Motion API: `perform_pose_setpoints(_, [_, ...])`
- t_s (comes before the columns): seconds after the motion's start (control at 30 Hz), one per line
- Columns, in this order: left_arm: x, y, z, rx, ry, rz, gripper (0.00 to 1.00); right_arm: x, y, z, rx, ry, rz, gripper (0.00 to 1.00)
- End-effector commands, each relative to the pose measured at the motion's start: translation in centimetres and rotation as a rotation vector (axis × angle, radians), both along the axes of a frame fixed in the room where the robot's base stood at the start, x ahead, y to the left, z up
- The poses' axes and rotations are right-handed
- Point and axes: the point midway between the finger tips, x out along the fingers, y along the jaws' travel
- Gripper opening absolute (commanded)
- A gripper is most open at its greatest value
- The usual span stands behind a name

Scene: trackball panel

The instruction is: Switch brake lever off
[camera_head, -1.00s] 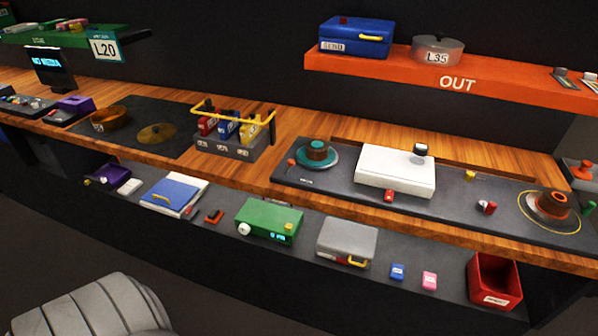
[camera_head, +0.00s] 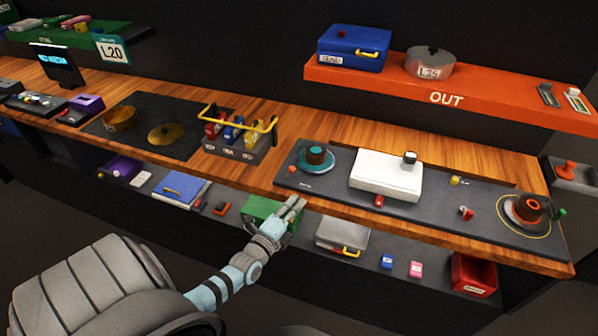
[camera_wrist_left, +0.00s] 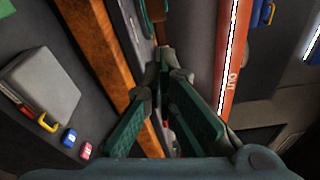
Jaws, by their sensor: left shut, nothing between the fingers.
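The dark control panel (camera_head: 430,209) lies on the wooden counter in the head view. It carries a teal round knob (camera_head: 316,158), a white box (camera_head: 386,176) with a dark-topped knob, a small red control (camera_head: 379,201), a yellow one (camera_head: 455,181), a red-and-white one (camera_head: 466,213) and an orange knob in a yellow ring (camera_head: 527,208). I cannot tell which is the brake lever. My left gripper (camera_head: 297,203) is shut and empty, in front of the counter edge below the panel's left part. Its fingers (camera_wrist_left: 171,72) hide much of the wrist view. My right gripper is not in view.
An orange shelf (camera_head: 447,98) marked OUT overhangs the counter behind the panel. On the lower shelf are a green box (camera_head: 262,211), partly behind my gripper, a grey case (camera_head: 341,232) and a red bin (camera_head: 473,272). A yellow-handled rack (camera_head: 232,146) stands left of the panel.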

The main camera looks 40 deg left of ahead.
Motion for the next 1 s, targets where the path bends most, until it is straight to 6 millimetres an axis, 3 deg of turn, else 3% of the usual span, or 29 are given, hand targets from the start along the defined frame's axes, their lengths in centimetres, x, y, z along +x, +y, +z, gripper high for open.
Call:
perform_pose_setpoints(0.27, [2.1,0.3,-0.4,-0.001,0.000,0.000,0.00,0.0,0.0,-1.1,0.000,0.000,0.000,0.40])
perform_pose_setpoints(0.63, [9.9,1.6,-1.2,0.000,0.000,0.000,0.00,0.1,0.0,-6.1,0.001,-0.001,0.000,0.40])
perform_pose_setpoints(0.8, [8.6,3.9,-0.2,0.001,0.005,-0.001,0.00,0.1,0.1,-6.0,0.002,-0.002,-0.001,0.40])
perform_pose_setpoints(1.0, [8.0,5.0,0.1,-0.002,0.004,-0.002,0.00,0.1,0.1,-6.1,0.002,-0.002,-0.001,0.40])
